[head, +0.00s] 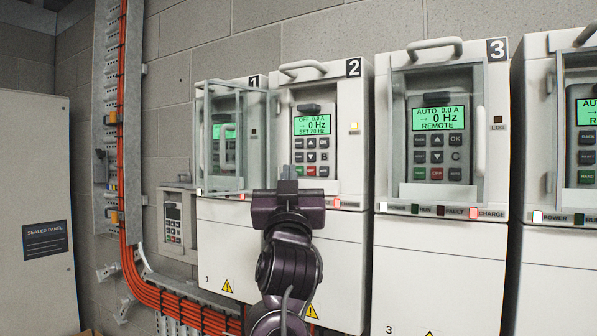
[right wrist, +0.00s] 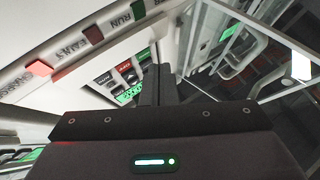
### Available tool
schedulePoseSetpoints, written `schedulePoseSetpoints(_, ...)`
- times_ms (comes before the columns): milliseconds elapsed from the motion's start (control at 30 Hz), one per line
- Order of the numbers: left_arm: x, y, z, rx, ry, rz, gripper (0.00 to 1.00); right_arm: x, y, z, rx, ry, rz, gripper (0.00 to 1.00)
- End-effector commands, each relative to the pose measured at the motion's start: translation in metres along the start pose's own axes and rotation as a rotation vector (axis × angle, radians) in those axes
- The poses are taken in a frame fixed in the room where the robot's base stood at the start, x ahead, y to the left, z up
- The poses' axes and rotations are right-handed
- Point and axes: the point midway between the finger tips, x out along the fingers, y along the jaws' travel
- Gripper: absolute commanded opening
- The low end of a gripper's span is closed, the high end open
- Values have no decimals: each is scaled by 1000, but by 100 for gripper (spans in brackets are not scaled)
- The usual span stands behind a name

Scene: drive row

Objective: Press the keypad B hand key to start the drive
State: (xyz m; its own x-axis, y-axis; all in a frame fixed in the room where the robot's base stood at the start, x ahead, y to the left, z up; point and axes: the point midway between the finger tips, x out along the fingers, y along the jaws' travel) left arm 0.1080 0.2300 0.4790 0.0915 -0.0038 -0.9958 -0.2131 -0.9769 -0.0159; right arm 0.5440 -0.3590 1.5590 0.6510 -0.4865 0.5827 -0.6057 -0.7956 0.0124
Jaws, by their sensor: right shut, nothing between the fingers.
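The right wrist view shows the fingertips (right wrist: 158,70) close beside the keypad keys (right wrist: 128,73). My left gripper is out of view.
A clear cover (head: 240,140) stands open left of keypad B, in front of drive 1. Drive 3's keypad (head: 438,140) sits behind a clear cover and reads AUTO, REMOTE. A small keypad box (head: 174,222) is on the wall, beside orange cables (head: 130,200).

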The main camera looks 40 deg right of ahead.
Motion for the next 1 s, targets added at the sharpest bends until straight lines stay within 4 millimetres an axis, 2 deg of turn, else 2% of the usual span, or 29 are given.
schedulePoseSetpoints(1000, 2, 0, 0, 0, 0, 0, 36, 6, 4, 4, -1, 0, 0, 0)
